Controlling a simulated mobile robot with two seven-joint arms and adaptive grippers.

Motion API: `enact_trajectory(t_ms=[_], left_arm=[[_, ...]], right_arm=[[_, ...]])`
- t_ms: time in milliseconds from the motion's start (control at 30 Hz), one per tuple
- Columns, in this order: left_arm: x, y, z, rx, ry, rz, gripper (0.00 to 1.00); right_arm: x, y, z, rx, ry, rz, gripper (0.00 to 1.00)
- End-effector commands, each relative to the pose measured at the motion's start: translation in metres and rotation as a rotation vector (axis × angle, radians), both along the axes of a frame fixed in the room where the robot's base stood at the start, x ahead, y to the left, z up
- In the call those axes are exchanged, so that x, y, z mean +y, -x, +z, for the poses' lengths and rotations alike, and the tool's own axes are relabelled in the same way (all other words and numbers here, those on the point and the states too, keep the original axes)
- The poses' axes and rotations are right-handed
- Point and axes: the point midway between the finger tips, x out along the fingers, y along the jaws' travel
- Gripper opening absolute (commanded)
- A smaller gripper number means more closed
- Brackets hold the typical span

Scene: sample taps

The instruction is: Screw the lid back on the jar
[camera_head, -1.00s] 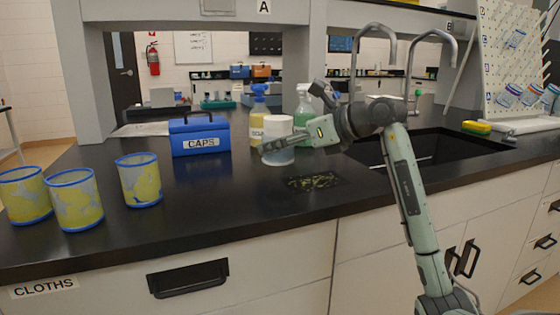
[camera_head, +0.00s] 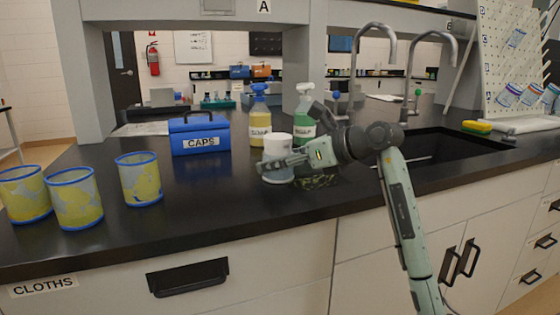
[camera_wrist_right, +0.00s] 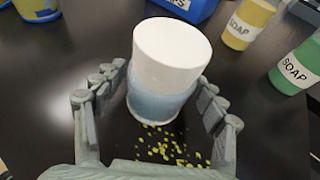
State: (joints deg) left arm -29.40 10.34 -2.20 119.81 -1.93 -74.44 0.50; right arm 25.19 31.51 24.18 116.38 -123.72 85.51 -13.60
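The jar (camera_head: 278,177) has a pale blue body and stands upright with the white lid (camera_head: 277,142) on top. I cannot tell how tightly the lid sits. In the right wrist view the jar (camera_wrist_right: 158,103) and lid (camera_wrist_right: 172,50) are between the fingers of my right gripper (camera_wrist_right: 163,75). I cannot tell whether the jar's base touches the counter. My left gripper is not in view.
Yellow granules (camera_wrist_right: 165,148) lie scattered on the black counter (camera_head: 220,210) by the jar. The blue CAPS box (camera_head: 198,137) and two soap bottles stand behind. Yellow-and-blue mesh-like cups (camera_head: 75,200) stand at left, the sink at right. The counter's front middle is clear.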

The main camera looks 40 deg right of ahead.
Motion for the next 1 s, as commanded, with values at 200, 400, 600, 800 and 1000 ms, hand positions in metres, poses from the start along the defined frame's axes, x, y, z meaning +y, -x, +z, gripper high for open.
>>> enact_trajectory(t_ms=[200,400,600,800,1000], left_arm=[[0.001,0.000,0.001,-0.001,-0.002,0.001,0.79],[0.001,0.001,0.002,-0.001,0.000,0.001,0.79],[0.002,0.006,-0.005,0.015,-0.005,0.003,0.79],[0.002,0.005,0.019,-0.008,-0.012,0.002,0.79],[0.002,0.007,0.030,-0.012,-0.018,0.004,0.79]], right_arm=[[0.000,0.000,0.000,0.000,0.000,0.000,0.78],[0.000,0.000,0.004,-0.001,-0.001,0.000,0.78],[-0.012,0.030,0.014,-0.001,0.006,-0.003,0.78],[-0.024,0.069,0.031,-0.001,0.006,-0.003,0.78],[-0.033,0.095,0.043,0.000,0.002,-0.002,0.78]])
